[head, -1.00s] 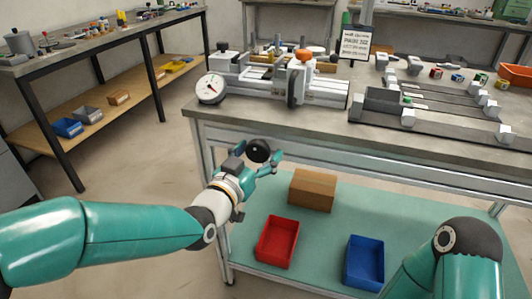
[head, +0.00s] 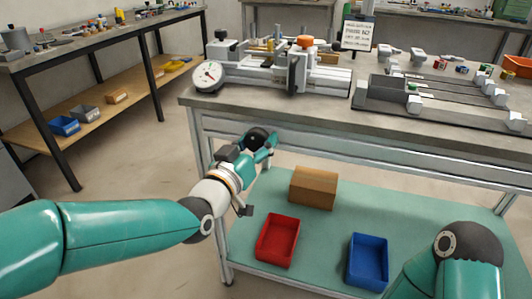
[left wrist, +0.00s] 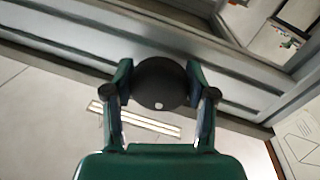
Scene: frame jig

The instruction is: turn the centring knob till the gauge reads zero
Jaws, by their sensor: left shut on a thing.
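A round black knob (head: 257,137) stands at the front of the workbench, just below the top's edge. My left gripper (head: 262,143) is shut on it, with a finger at each side. The left wrist view shows the black knob (left wrist: 160,84), with a pale dot on its face, between the two fingers of the left gripper (left wrist: 160,92). The white round gauge (head: 208,75) sits at the left end of the bench fixture. Its needle shows, but its figures are too small to read. My right gripper is out of view.
The fixture (head: 262,77) on the bench carries a dark handwheel (head: 292,74) and an orange cap. A slotted rail jig (head: 440,105) lies to its right. A red tray (head: 278,240), a blue tray (head: 368,262) and a cardboard box (head: 314,188) stand on the lower shelf.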

